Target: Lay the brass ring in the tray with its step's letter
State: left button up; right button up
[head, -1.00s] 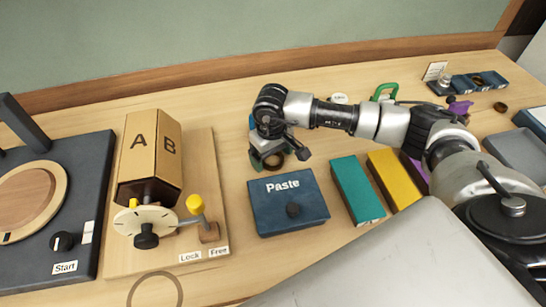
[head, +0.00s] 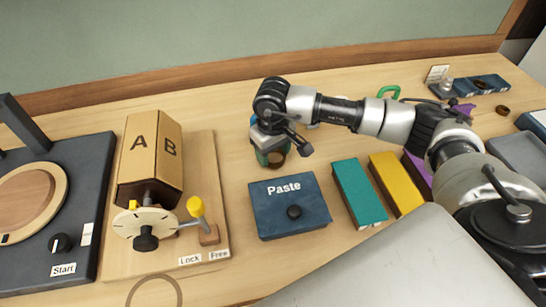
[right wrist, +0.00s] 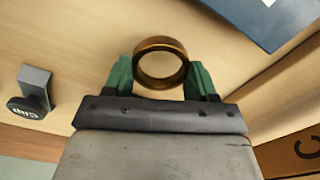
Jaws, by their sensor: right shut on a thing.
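The brass ring shows in the right wrist view (right wrist: 160,43), held upright between the two green fingertips of my right gripper (right wrist: 160,75). In the head view my right gripper (head: 269,157) is behind the blue Paste box, pointing down, with the ring (head: 278,160) at its tips. The wooden surface shows around and through the ring. A tan lettered block (head: 140,155) shows A and B in the head view. A C shows on a brown face (right wrist: 290,158) in the right wrist view. My left gripper is not in view.
The Paste box (head: 290,215), a teal block (head: 358,192) and a yellow block (head: 396,180) stand in front of my right arm. A dark compartment tray (head: 480,87) and a loose brown ring (head: 502,110) are at far right. A small round-faced piece (right wrist: 30,95) stands left of the gripper in the wrist view.

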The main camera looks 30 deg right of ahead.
jog(key=shift+r, duration=0.9)
jog(key=s+d+r+b, duration=0.3)
jog(key=s+d+r, duration=0.4)
jog(key=s, duration=0.2)
jog(key=shift+s, duration=0.2)
